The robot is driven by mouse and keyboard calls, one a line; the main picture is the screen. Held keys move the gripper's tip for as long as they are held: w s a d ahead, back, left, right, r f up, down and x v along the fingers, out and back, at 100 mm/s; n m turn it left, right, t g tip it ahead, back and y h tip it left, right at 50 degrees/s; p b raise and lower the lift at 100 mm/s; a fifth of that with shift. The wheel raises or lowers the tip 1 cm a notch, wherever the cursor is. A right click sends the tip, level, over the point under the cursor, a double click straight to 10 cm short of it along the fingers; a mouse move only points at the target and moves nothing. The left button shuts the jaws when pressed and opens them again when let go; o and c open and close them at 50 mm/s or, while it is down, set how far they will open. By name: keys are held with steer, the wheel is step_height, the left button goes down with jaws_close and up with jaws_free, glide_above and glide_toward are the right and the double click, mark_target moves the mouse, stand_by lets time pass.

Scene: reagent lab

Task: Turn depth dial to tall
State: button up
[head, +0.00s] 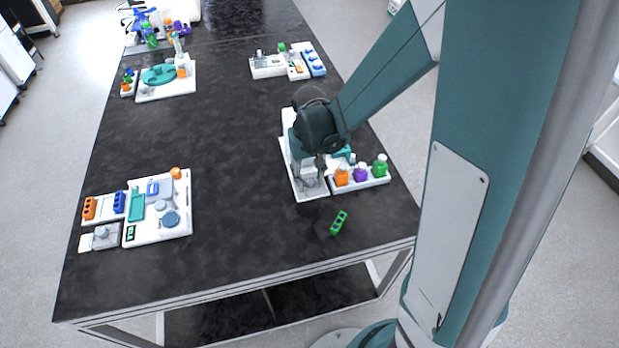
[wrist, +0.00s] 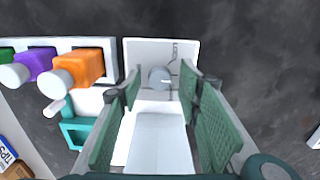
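The dial, a small grey round knob (wrist: 160,77), sits on a white panel at the far end of a white device (wrist: 157,138). Thin dark marks show on the panel beside the knob; I cannot read them or tell which setting it points at. In the wrist view my gripper (wrist: 158,85) is open, with one green padded finger on each side of the knob. I cannot tell whether the fingers touch it. In the head view my gripper (head: 318,168) is over the white device base (head: 312,195), and the knob is hard to make out there.
Orange (head: 341,177), purple (head: 361,173) and green (head: 380,166) bottles stand in a white rack close to the right of the device. A green block with holes (head: 339,222) lies on the dark table in front. Another white station (head: 180,225) is at left; the table's middle is clear.

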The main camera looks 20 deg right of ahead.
mark_target(311, 183)
step_height(311, 183, up, 12)
stand_by(0.9)
steer(key=shift+f, duration=0.1)
stand_by(0.5)
steer(key=s+d+r+t, duration=0.2)
steer(key=s+r+t, duration=0.1)
steer(key=s+r, duration=0.3)
steer(key=s+d+r+t, duration=0.2)
steer(key=s+r+t, duration=0.2)
steer(key=s, duration=0.7)
steer(key=shift+d+r, duration=0.25)
steer(key=shift+r, duration=1)
steer(key=shift+s, duration=0.1)
